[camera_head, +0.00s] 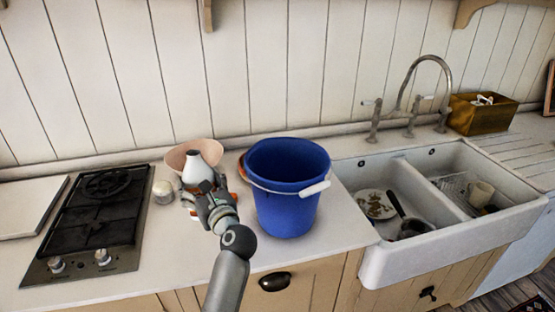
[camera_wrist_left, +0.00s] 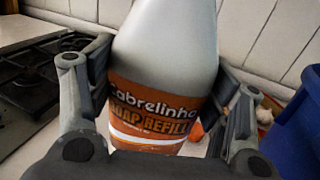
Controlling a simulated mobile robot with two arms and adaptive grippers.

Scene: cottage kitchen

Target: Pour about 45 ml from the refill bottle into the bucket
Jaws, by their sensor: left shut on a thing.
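The refill bottle (camera_head: 196,168) is white with an orange label. In the left wrist view the bottle (camera_wrist_left: 168,50) fills the middle, its label reading "Soap Refill" and its top out of frame. My left gripper (camera_head: 208,192) is shut on it, with a finger on each side. The bottle looks close to upright in the head view, left of the bucket. The blue bucket (camera_head: 285,195) stands on the counter with a white handle grip at its front right; its inner bottom is hidden. The bucket's side also shows at the right of the left wrist view (camera_wrist_left: 298,125). My right gripper is not in view.
A pinkish bowl (camera_head: 178,156) sits behind the bottle. A small whitish jar (camera_head: 163,192) stands between it and the black gas hob (camera_head: 92,215). Right of the bucket is a white double sink (camera_head: 400,165) with dishes and a tall tap. The counter before the bucket is clear.

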